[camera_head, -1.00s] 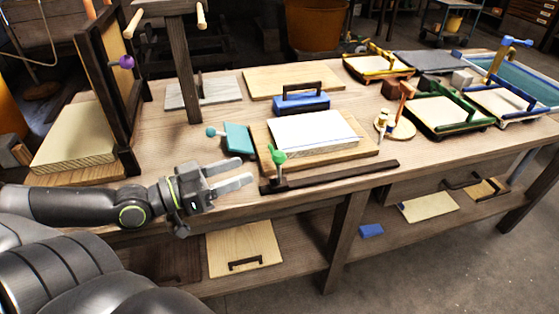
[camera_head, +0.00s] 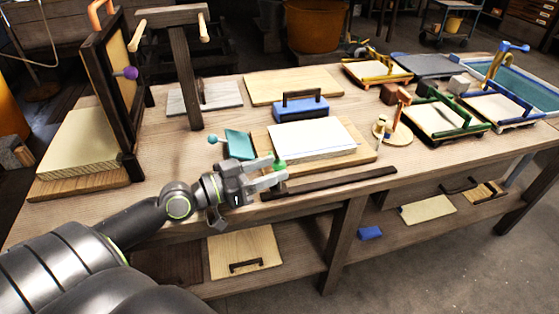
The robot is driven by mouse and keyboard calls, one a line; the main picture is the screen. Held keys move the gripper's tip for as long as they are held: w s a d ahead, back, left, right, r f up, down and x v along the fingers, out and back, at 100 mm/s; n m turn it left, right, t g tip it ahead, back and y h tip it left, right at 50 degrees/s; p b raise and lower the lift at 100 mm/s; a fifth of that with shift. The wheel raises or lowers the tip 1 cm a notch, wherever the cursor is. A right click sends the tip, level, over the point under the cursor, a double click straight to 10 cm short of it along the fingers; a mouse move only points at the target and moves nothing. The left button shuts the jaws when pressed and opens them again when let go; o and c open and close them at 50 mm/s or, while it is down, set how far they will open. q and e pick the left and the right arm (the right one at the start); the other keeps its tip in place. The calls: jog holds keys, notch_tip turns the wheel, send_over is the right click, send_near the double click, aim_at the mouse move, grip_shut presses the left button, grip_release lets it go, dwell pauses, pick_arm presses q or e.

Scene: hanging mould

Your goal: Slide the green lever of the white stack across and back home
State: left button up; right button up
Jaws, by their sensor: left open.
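The white stack (camera_head: 310,139) lies on a wooden board (camera_head: 368,155) on the bench. The green lever (camera_head: 280,165) stands at the left end of a dark rail (camera_head: 345,181) along the board's front edge. My left gripper (camera_head: 283,171) is open, with its fingertips at the lever. The fingers hide the lever's lower part, and I cannot tell whether they touch it. My right gripper is not in view.
A teal block with a knob (camera_head: 239,144) lies just behind my left gripper. A blue block with a dark handle (camera_head: 301,109) stands behind the stack. A dark upright frame (camera_head: 112,85) and a wooden post (camera_head: 187,85) stand at the left.

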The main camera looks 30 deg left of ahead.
pick_arm(q)
jog(key=shift+p+x, duration=0.3)
jog(key=shift+x, duration=1.1)
grip_shut()
